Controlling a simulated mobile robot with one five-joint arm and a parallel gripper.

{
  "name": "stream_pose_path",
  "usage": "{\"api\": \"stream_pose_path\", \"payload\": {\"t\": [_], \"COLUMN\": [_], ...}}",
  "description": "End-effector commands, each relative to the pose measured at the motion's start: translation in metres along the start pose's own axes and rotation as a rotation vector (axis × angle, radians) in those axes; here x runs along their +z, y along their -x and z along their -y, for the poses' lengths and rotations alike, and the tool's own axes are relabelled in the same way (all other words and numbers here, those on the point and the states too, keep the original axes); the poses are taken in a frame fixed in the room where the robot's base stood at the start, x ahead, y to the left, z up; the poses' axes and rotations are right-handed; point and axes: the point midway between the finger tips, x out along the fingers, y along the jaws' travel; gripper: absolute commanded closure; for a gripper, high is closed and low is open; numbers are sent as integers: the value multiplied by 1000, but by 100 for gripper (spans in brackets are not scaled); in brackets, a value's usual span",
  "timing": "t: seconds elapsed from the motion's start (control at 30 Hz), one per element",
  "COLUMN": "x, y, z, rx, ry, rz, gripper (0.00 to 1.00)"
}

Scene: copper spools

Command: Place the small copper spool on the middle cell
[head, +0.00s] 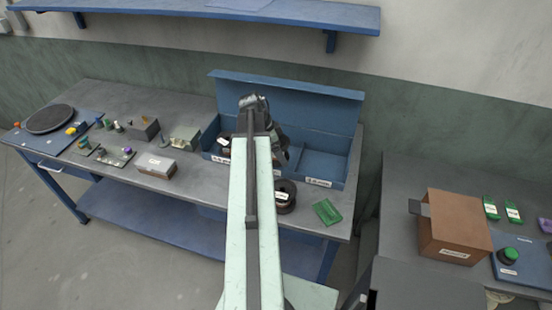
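A blue box (335,128) with its lid raised stands at the back of the workbench, divided into cells with white labels in front. The right cell (322,165) looks empty. The middle cell is mostly hidden behind my arm. The left cell shows partly, with something dark by my arm. A dark spool (285,203) with a white label stands on the bench in front of the box, just right of my arm. My gripper (281,150) is over the box's middle, largely hidden by my arm; its fingers and anything between them cannot be made out.
A brown carton (454,227) stands on the right bench. A blue shelf (300,14) hangs above.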

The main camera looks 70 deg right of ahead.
Motion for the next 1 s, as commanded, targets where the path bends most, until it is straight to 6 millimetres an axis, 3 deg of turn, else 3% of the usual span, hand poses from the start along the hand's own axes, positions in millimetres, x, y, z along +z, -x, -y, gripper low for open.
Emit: {"api": "stream_pose_path", "payload": {"t": [0.2,0.3,0.47,0.8,1.0], "x": [-4,-5,-2,21,21], "y": [6,7,2,-53,-54], "z": [57,69,69,69,69], "rx": [-78,-99,-104,-103,-103], "ry": [186,237,248,247,247], "rz": [0,-2,-3,-3,-3], "gripper": [83,83,83,83,83]}}
